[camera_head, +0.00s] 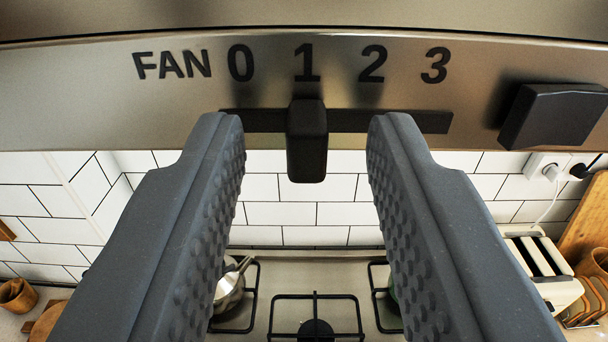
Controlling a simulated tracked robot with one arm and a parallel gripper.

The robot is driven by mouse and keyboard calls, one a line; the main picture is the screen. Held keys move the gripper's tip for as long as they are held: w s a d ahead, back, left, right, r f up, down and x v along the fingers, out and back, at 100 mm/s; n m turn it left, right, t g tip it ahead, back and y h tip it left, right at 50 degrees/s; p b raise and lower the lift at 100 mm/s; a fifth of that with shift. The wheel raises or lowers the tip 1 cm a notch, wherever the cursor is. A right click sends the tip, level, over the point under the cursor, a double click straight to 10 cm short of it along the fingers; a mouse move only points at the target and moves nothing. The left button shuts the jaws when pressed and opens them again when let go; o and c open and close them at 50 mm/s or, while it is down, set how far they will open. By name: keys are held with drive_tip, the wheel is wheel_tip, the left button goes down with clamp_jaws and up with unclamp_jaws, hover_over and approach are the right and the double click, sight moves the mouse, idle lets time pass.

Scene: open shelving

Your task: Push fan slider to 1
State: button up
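The black fan slider knob (307,145) sits under the digit 1 on the metal hood panel (110,105), in a dark horizontal slot (400,121). The panel is marked FAN 0 1 2 3 above the slot. My gripper (305,135) is open, one grey textured finger on each side of the knob. There is a clear gap between each finger and the knob in the picture. The fingers overlap parts of the slot. Whether the fingertips touch the panel I cannot tell.
A black block (552,116) sticks out of the panel at the right. Below are a stove with black grates (315,300), a metal pot (229,288) at left and a white toaster (540,265) at right. A white tiled wall (285,214) stands behind.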

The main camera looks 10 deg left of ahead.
drive_tip(key=s+d+b, duration=0.2)
drive_tip(key=s+b, duration=0.1)
drive_tip(key=s, duration=1)
drive_tip(key=shift+s+d, duration=0.2)
drive_tip(key=shift+d, duration=0.15)
drive_tip(key=s+d+f+m+g+h+b, duration=0.2)
drive_tip(key=s+d+f+h+b, duration=0.1)
drive_tip(key=s+d+f+b, duration=0.5)
wheel_tip(320, 180, down, 3)
drive_tip(key=shift+s+d+f+b, duration=0.1)
drive_tip(key=shift+s+d+b, duration=0.15)
drive_tip(key=shift+s+b, duration=0.85)
drive_tip(key=shift+w+a, duration=0.1)
drive_tip(key=shift+w, duration=0.1)
idle(0.9)
